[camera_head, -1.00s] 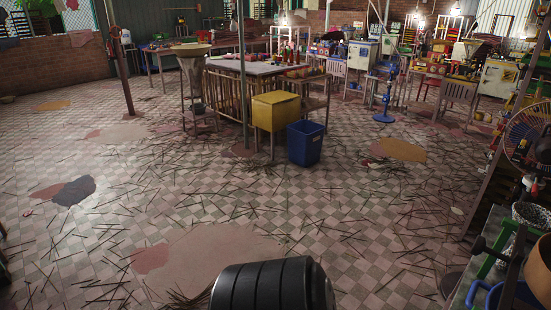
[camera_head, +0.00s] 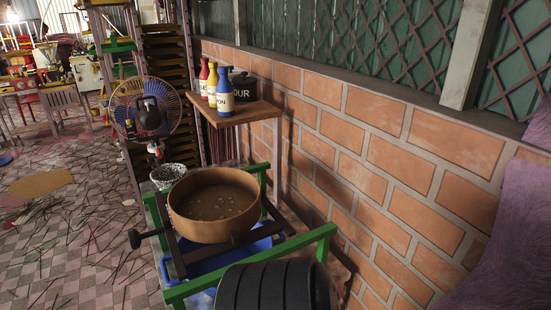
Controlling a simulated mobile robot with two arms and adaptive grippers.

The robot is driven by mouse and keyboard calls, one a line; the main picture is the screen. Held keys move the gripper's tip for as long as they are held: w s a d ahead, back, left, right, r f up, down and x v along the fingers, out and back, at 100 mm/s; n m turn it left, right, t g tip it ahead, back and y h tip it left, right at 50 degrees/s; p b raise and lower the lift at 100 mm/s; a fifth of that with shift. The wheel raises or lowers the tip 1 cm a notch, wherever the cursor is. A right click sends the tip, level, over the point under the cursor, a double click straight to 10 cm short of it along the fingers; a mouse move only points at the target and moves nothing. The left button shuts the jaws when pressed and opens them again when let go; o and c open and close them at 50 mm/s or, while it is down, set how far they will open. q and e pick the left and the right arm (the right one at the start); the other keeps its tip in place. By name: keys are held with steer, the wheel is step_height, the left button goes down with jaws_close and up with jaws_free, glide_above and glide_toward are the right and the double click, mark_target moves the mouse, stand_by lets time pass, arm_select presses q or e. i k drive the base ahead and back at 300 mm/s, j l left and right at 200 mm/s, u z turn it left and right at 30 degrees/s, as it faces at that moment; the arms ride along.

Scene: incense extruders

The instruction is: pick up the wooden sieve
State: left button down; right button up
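The wooden sieve (camera_head: 213,203) is a round, shallow wooden drum with a light brown rim. It rests on dark rails across a green-framed stand (camera_head: 315,243), near the middle of the view. Small pale bits lie on its brown inner surface. Neither of my grippers shows in the view.
A blue tub (camera_head: 230,252) sits under the sieve. A speckled bowl (camera_head: 168,176) and a fan (camera_head: 146,108) stand behind it. A wooden shelf (camera_head: 237,113) holds bottles (camera_head: 224,92) and a dark pot (camera_head: 244,88). A brick wall (camera_head: 400,165) bounds the right. Sticks litter the floor at left.

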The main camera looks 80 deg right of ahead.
mark_target(210, 205)
steer(key=z, duration=2.2)
steer(key=u, duration=4.6)
steer(key=z, duration=4.6)
